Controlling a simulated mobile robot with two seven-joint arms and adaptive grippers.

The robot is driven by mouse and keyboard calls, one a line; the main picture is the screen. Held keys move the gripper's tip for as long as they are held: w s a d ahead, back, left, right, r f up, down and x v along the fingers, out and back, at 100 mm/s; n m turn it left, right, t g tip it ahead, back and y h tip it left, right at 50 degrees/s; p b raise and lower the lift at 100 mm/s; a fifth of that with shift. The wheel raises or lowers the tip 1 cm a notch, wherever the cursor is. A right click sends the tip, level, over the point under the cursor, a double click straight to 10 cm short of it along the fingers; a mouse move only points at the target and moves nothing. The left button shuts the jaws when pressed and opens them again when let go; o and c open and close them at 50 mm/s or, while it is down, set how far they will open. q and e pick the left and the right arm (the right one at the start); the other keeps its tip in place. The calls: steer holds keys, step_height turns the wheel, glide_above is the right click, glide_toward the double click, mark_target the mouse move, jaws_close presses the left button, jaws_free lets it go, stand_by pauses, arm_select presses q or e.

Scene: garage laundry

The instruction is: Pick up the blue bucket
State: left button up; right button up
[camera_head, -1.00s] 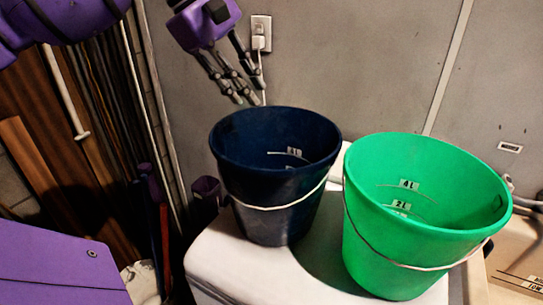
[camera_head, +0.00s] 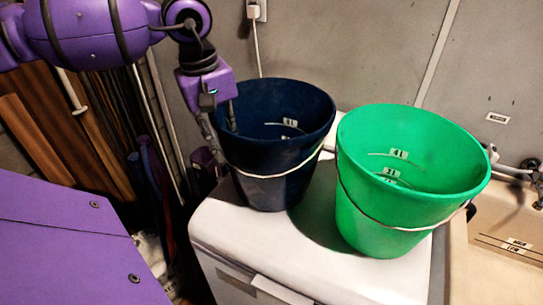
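The dark blue bucket (camera_head: 268,165) stands upright on the white appliance top, with its white wire handle hanging down the front. My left gripper (camera_head: 221,128) points down at the bucket's left rim. One finger shows inside the bucket and the other outside, with the rim between them. The fingers look apart; the outer fingertip is hard to make out against the dark wall. My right gripper is not in view.
A green bucket (camera_head: 395,205) stands close to the right of the blue one. The white appliance (camera_head: 255,248) has clear top at its front left. A sink (camera_head: 510,235) is at the right. Boards and poles lean at the left, and a wall plug sits behind.

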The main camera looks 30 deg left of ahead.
arm_select(q)
steer(key=shift+w+f, duration=0.15)
steer(key=shift+f, duration=0.25)
steer(key=shift+c, duration=0.5)
jaws_close()
steer(key=shift+r, duration=0.1)
